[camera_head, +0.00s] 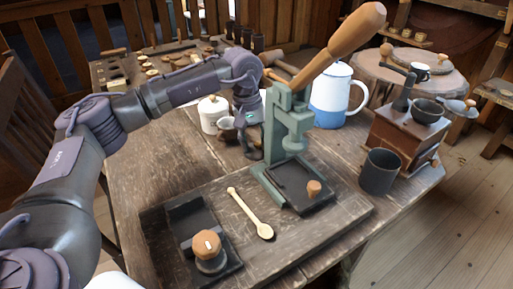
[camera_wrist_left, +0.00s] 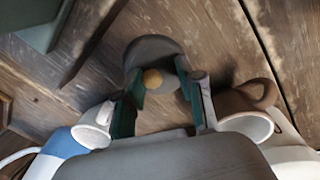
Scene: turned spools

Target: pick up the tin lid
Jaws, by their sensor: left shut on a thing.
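The tin lid (camera_wrist_left: 155,49) is a dark grey disc with a small round wooden knob (camera_wrist_left: 153,78), seen in the left wrist view. My left gripper (camera_wrist_left: 160,84) has its fingers on both sides of the lid's knob side and is shut on it. I cannot tell whether the lid still touches the wooden table. In the head view my left gripper (camera_head: 251,146) is low over the table, just left of the green lever press (camera_head: 272,137), which partly covers it. The lid cannot be made out there. My right gripper is not in view.
Near the gripper stand a white lidded pot (camera_head: 212,114), a brown cup (camera_wrist_left: 252,108), a white cup (camera_wrist_left: 94,124) and a blue-and-white jug (camera_head: 331,96).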

